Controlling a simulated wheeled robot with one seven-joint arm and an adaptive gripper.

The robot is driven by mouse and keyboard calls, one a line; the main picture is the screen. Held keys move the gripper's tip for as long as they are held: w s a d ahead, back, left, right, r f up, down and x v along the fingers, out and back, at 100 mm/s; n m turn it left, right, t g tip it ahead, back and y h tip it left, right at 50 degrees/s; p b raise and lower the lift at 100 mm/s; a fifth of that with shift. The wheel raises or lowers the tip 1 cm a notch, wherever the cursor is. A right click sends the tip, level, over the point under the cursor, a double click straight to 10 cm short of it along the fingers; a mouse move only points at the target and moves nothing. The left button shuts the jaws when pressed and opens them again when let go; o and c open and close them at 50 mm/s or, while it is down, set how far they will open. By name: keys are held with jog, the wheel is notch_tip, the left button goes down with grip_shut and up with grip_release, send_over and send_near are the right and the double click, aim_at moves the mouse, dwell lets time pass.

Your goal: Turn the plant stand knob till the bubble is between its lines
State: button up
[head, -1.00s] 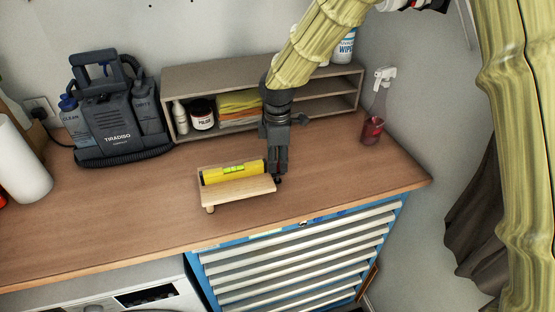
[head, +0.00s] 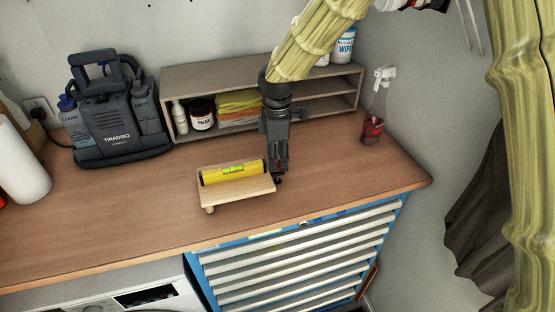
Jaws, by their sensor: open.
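The small wooden plant stand (head: 240,191) stands near the middle of the wooden worktop. A yellow spirit level (head: 215,177) lies on its back part. The level's green vial (head: 233,170) shows, but the bubble is too small to place against its lines. A small dark knob (head: 279,179) shows at the stand's right end, partly hidden by my gripper. My gripper (head: 278,176) points down at that end, with its fingertips around or right beside the knob; I cannot tell whether they touch it. It is open.
A grey shelf (head: 345,103) with bottles and cloths stands behind my gripper. A dark cleaning machine (head: 112,120) is at the left and a red spray bottle (head: 373,130) at the right. The worktop (head: 120,215) is clear left of the stand. A blue drawer chest (head: 290,262) is below.

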aim_at(278, 163)
notch_tip(278, 163, up, 10)
jog(key=shift+r, duration=0.15)
dwell(0.3)
jog(key=shift+s, duration=0.1)
